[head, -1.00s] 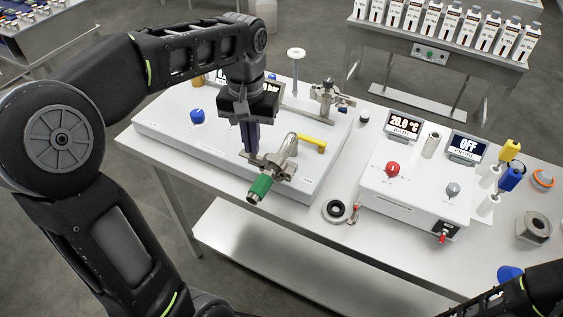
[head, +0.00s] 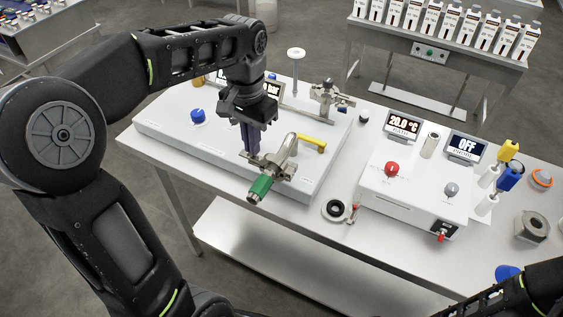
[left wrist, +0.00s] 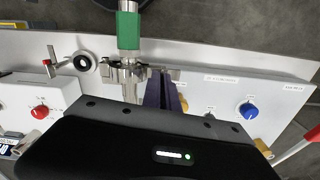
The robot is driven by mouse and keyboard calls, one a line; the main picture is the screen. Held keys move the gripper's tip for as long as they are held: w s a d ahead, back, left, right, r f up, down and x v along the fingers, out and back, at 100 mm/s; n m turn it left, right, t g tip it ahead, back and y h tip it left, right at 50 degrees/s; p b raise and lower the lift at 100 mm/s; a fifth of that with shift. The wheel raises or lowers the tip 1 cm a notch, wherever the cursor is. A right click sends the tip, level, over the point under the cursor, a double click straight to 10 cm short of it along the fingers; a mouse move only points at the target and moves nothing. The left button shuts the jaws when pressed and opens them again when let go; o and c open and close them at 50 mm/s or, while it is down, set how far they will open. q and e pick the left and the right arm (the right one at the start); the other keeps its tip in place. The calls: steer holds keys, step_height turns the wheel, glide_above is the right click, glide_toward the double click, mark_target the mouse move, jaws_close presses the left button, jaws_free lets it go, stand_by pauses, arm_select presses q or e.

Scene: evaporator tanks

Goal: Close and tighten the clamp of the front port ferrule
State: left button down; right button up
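The front port ferrule clamp (head: 274,166) is a metal ring clamp around the joint between the metal port pipe and a green-ended fitting (head: 260,187). The clamp also shows in the left wrist view (left wrist: 124,72), with metal parts reaching right to the fingers. My left gripper (head: 251,150) points down at the clamp's left side. Its dark purple fingers (left wrist: 165,92) are close together there, and I cannot tell whether they grip the clamp's end. The clamp's far side is partly hidden. Only part of my right arm shows at bottom right; its gripper is out of view.
A yellow-handled valve (head: 313,143) is right of the port. A second metal fitting (head: 330,95) stands behind. A loose black ring with an open clamp (head: 338,210) lies on the table. A white control box (head: 415,190) stands to the right.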

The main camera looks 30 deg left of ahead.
arm_select(q)
steer(key=shift+m, duration=1.2)
steer(key=shift+m+p, duration=0.4)
steer(key=shift+m, duration=0.7)
steer(key=shift+m, duration=1.1)
steer(key=shift+m+p, duration=0.4)
steer(key=shift+m, duration=0.7)
